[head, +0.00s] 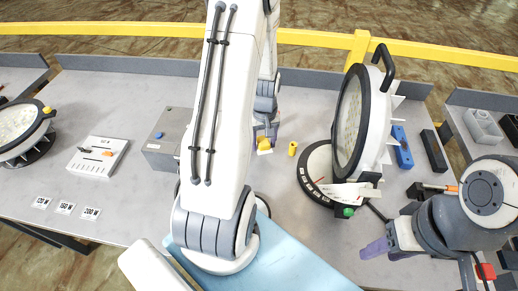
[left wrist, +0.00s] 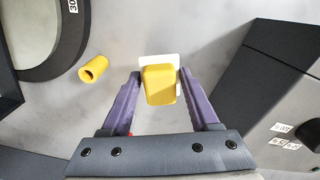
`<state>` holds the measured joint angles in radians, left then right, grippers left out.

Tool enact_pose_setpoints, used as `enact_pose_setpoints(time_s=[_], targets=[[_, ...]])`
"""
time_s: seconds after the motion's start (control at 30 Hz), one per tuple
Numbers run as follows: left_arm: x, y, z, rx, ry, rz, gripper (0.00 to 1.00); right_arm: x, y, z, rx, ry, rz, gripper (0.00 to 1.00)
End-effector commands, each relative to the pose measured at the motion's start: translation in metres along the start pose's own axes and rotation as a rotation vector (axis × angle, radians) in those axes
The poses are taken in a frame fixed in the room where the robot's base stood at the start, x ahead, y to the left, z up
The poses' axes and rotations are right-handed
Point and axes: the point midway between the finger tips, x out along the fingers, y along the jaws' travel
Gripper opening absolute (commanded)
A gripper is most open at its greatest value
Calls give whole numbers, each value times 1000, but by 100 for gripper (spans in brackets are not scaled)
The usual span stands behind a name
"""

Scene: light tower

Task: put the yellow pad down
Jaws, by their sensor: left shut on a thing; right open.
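The yellow pad (head: 263,144) is between the purple fingers of my left gripper (head: 265,136), over the middle of the table. In the left wrist view, my left gripper (left wrist: 158,88) is shut on the yellow pad (left wrist: 159,86), holding it by two opposite sides. A white L-shaped edge shows behind the pad; I cannot tell whether it is part of it. The gap between pad and table cannot be judged. My right gripper (head: 377,247) is open and empty at the right front of the table.
A small yellow cylinder (head: 292,149) lies right of the pad, also in the left wrist view (left wrist: 93,69). A round lamp (head: 349,120) on a dark round base stands further right. A grey box (head: 163,154) is to the left.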

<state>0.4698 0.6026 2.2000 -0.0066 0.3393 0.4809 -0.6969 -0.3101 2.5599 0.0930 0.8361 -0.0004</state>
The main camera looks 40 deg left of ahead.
Motion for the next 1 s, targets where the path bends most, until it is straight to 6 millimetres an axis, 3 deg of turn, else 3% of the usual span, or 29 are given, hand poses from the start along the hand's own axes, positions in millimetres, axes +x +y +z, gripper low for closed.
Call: enact_pose_setpoints(time_s=[0.13, 0.5, 0.97, 1.0], targets=[[8, -13, -6, -1, 0, 0, 9, -4, 0, 0, 0, 0, 0, 50], [48, -14, -7, 3, -1, 0, 9, -12, -1, -1, 1, 0, 0, 50], [56, -13, -7, 2, 1, 1, 9, -7, 0, 0, 1, 0, 0, 50], [56, -13, -7, 2, 1, 1, 69, -8, 0, 0, 0, 0, 0, 50]])
